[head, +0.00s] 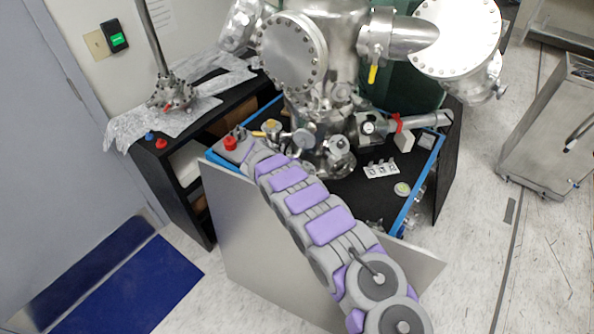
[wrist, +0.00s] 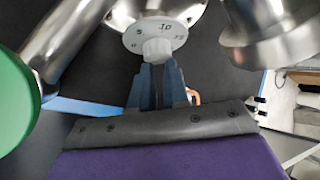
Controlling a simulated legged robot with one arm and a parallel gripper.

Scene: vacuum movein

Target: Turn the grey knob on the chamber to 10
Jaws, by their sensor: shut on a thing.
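The grey knob (wrist: 157,47) shows in the wrist view, pale and rounded, in front of a round dial plate (wrist: 152,29) marked 5, 10 and 15. The 10 is near the top of the dial. My gripper (wrist: 157,68) is shut on the knob, its two dark fingers reaching up to the knob's lower part. Which number the knob points to cannot be told. In the head view the steel chamber (head: 292,52) stands above the black bench top, and my arm reaches toward its lower left side. The knob cannot be made out there.
In the wrist view, a metal tube and a green round part (wrist: 14,100) are close on the left, and a metal cylinder (wrist: 272,30) is close on the right.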

